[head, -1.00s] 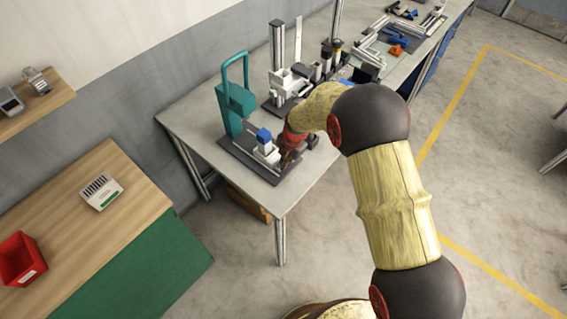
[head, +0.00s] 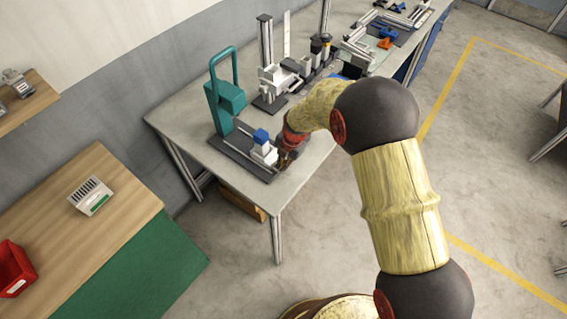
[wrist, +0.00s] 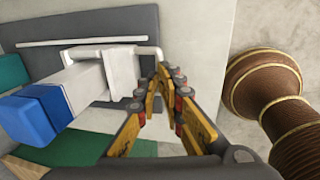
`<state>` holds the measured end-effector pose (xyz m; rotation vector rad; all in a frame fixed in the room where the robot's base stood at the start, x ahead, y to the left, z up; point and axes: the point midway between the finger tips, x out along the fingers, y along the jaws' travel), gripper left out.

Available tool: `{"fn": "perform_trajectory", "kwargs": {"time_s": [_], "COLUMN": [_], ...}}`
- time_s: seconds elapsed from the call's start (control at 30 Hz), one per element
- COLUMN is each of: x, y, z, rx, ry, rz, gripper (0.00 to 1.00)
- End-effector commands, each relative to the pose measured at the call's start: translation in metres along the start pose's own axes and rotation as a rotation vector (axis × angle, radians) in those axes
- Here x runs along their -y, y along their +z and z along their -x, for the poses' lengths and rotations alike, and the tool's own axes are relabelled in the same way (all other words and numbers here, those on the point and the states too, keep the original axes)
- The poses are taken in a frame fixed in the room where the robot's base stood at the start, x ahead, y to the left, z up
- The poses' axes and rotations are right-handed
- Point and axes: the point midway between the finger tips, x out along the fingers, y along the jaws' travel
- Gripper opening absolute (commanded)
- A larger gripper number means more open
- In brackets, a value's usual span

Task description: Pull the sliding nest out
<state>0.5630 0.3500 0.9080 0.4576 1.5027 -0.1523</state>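The sliding nest (head: 264,155) is a white block carrying a blue block (head: 261,136). It sits on a dark base plate (head: 233,152) at the near end of the table, apart from the teal press (head: 226,97), with light rail showing between them. In the wrist view, the white nest (wrist: 119,72) has a thin pale handle (wrist: 148,50) on its right side. My gripper (wrist: 164,76) has its fingertips closed together at the handle's outer bar, which they partly hide. In the head view, my gripper (head: 288,153) is mostly covered by my wrist.
More fixtures (head: 285,72) stand farther along the grey table (head: 180,120). A brown ridged column (wrist: 275,95) shows at right in the wrist view. Floor right of the table is open.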

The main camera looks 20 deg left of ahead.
Motion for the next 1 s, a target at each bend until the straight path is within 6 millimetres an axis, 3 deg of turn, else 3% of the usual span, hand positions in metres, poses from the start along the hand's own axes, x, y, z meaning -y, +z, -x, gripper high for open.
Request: {"fn": "perform_trajectory", "kwargs": {"time_s": [0.03, 0.23, 0.63, 0.77, 1.0], "x": [0.007, 0.006, 0.002, 0.001, 0.001], "y": [-0.005, -0.005, -0.002, -0.001, -0.001], "z": [-0.007, -0.006, 0.002, 0.016, 0.065], "rx": [-0.011, -0.01, -0.003, -0.001, -0.001], "ry": [-0.014, -0.013, -0.003, -0.001, -0.002], "rz": [-0.001, -0.001, 0.0, -0.001, 0.001], "gripper": [0.16, 0.26, 0.26, 0.26, 0.26]}}
